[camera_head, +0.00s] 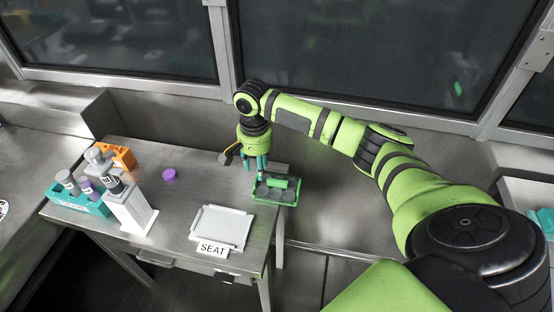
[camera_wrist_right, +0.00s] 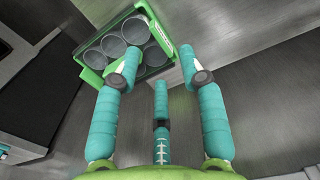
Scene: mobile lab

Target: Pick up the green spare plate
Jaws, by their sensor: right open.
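The green spare plate (camera_head: 290,198) lies at the right edge of the steel table, with dark round wells on top. In the right wrist view the plate (camera_wrist_right: 93,58) shows at the upper left with several grey wells and a pale label on its right side. My right gripper (camera_head: 254,164) points down at the plate's far left side in the head view. In the wrist view its teal fingers (camera_wrist_right: 160,60) are spread apart with nothing between them. The left fingertip overlaps the plate's near edge in the picture; I cannot tell whether it touches. My left gripper is not in view.
A pale tray labelled SEAT (camera_head: 222,226) lies left of the plate. A white device (camera_head: 131,208), a teal rack (camera_head: 90,203) with vials, an orange block (camera_head: 123,156) and a purple cap (camera_head: 169,174) stand further left. A window wall rises behind.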

